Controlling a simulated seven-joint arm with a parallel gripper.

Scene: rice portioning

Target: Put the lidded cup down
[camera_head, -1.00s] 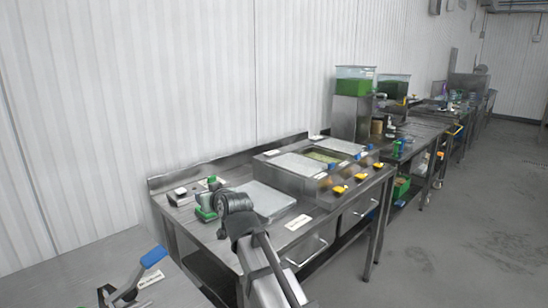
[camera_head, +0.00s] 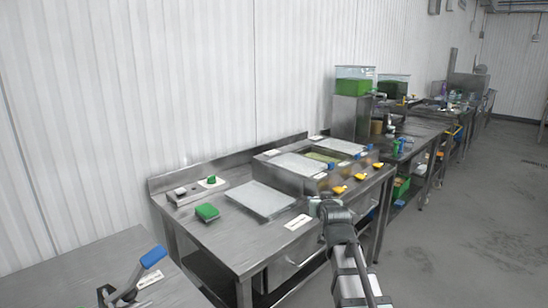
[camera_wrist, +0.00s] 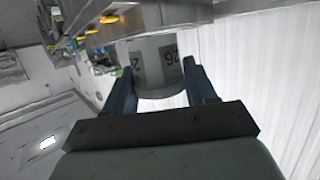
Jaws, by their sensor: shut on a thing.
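The cup (camera_wrist: 158,60) is a grey cylinder with dark digits on its side. In the wrist view it sits between the two fingers of my gripper (camera_wrist: 165,85), which is shut on it. Its lid cannot be made out there. In the head view my gripper (camera_head: 322,207) is at the front edge of the steel table, by the yellow-knobbed unit. The cup is small and mostly hidden by the gripper there.
The unit with yellow knobs (camera_head: 338,189) stands right of the tray. The table's front left is clear.

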